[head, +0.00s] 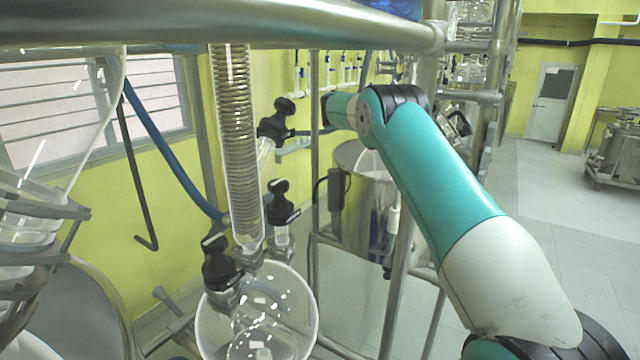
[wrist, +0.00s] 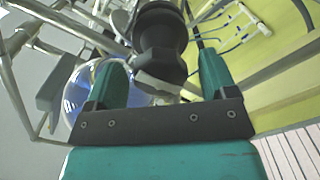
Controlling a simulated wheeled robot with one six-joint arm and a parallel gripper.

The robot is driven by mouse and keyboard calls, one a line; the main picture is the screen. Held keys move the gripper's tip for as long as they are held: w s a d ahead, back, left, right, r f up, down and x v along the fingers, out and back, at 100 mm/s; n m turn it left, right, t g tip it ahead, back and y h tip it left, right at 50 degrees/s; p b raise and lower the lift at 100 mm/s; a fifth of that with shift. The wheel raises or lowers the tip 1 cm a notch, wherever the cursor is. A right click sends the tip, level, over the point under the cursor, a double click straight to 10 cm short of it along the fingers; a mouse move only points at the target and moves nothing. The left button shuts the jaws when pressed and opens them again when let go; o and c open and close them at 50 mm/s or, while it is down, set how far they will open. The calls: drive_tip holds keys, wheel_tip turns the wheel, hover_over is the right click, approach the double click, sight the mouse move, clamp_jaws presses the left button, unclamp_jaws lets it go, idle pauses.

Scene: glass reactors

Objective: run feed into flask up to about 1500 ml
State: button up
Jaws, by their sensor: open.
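The round glass flask (head: 285,325) is at the bottom of the head view, below the coiled glass column (head: 236,140). I cannot make out a liquid level or volume marks in it. Three black-knobbed valves show: an upper one (head: 278,122), a middle one (head: 281,200) and a lower left one (head: 219,262). In the wrist view my gripper (wrist: 160,60) is open, its two teal fingers on either side of a black valve knob (wrist: 160,32). I cannot tell whether they touch it. In the head view my arm's far end is just right of the upper valve.
A metal rail (head: 220,28) crosses the top of the head view, and upright posts (head: 315,150) stand near my arm. A steel vessel (head: 350,210) stands behind. Glassware and clamps (head: 35,230) crowd the left. Open floor (head: 570,230) lies to the right.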

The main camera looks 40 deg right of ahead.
drive_tip(key=m+b, duration=0.1)
drive_tip(key=m, duration=0.3)
drive_tip(key=shift+f+m, duration=0.15)
drive_tip(key=shift+m, duration=0.25)
drive_tip(key=m+b, duration=0.1)
drive_tip(key=m, duration=0.4)
drive_tip(key=shift+w+m, duration=0.1)
drive_tip(key=shift+m, duration=0.2)
drive_tip(key=b+v, duration=1.1)
drive_tip(key=v, duration=0.6)
drive_tip(key=s+a+f+n+t+y, duration=0.2)
drive_tip(key=a+f+n+y, duration=0.6)
drive_tip(key=a+f, duration=0.4)
drive_tip(key=shift+s+a+f+y+p, duration=0.2)
drive_tip(key=shift+s+f+y+p, duration=0.25)
drive_tip(key=shift+y, duration=0.25)
